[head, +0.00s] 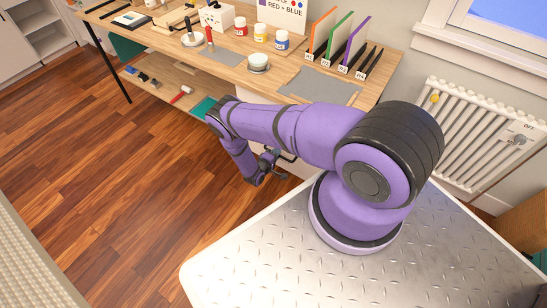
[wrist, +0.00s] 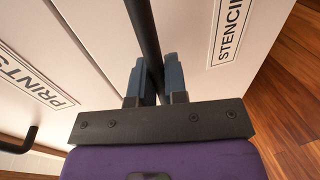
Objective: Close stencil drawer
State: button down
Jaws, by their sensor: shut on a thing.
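The stencil drawer's white front (wrist: 190,30) carries a label reading "STENCIL", cut off at the top of the wrist view. A long black bar handle (wrist: 143,28) runs along this front. My gripper (wrist: 156,76) is shut on the handle, with one blue-grey finger on each side of it. In the head view my gripper (head: 272,160) is low beside the desk, and my arm hides most of the drawer fronts. How far the stencil drawer stands out cannot be told from these views.
A white front labelled "PRINTS" (wrist: 30,75) lies beside it, with its own black handle (wrist: 20,143). The wooden desk (head: 300,70) above holds paint jars and upright coloured panels. A radiator (head: 480,130) stands right. Wooden floor (head: 120,180) is clear at left.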

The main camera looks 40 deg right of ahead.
jog(key=c, duration=1.2)
grip_release()
jog(key=shift+d, duration=0.25)
jog(key=shift+o, duration=0.2)
jog(key=v, duration=1)
jog(key=shift+a, duration=0.4)
jog(key=shift+r, duration=0.1)
